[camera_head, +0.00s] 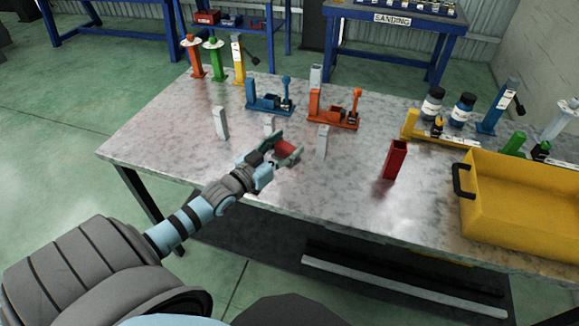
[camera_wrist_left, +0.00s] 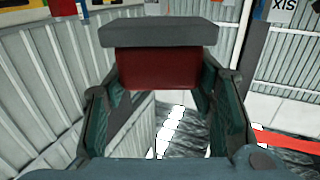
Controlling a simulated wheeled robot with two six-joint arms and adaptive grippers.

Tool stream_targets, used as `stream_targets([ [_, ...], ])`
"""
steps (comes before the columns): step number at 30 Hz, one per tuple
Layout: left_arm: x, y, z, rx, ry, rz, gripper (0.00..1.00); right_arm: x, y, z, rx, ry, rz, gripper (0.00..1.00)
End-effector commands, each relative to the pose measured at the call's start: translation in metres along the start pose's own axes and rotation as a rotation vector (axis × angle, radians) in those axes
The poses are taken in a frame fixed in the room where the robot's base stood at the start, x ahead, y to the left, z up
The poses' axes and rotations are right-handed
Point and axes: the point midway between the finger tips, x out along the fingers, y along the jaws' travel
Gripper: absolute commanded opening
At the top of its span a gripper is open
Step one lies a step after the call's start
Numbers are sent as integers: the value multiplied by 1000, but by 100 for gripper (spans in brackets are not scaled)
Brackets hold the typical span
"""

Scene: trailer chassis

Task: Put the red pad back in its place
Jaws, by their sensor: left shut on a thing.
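My left gripper (camera_head: 278,147) is shut on the red pad (camera_head: 287,151) and holds it over the middle of the table, close to the grey posts. In the left wrist view the red pad (camera_wrist_left: 158,72) sits between the two green fingers of the gripper (camera_wrist_left: 160,88), with a dark grey bar along its top edge. The fingers hide its side edges. My right gripper is not in view.
Light grey posts (camera_head: 220,123) and (camera_head: 322,141) stand near the gripper on the metal table (camera_head: 250,190). Behind are blue (camera_head: 268,104) and orange (camera_head: 333,118) fixtures. A red upright block (camera_head: 395,160) and a yellow bin (camera_head: 520,205) stand to the right.

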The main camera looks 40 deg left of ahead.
Motion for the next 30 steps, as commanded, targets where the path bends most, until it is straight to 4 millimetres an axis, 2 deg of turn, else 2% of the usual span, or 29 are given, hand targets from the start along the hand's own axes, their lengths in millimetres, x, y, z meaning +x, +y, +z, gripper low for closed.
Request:
stream_targets([
  [1, 0, 0, 42, 0, 1, -1, 18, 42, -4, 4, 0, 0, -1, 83],
  [3, -1, 0, 64, 0, 1, -1, 18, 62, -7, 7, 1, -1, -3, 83],
  [8, -1, 0, 84, 0, 2, -2, 18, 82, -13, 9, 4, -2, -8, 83],
  [13, -2, 0, 115, 0, 2, -3, 18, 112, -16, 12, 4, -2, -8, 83],
  [15, -2, 0, 121, 0, 2, -4, 18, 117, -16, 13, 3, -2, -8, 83],
  [21, -2, 0, 115, 0, 1, -4, 18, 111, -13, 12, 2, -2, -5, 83],
  [25, -2, 0, 119, 0, 1, -4, 18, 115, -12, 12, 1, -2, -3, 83],
  [26, -2, 0, 118, 0, 0, -4, 55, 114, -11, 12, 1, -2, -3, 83],
  [29, -2, 0, 118, 0, 0, -4, 70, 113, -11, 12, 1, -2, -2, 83],
  [30, -2, 0, 118, 0, 0, -4, 70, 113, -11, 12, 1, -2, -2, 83],
])
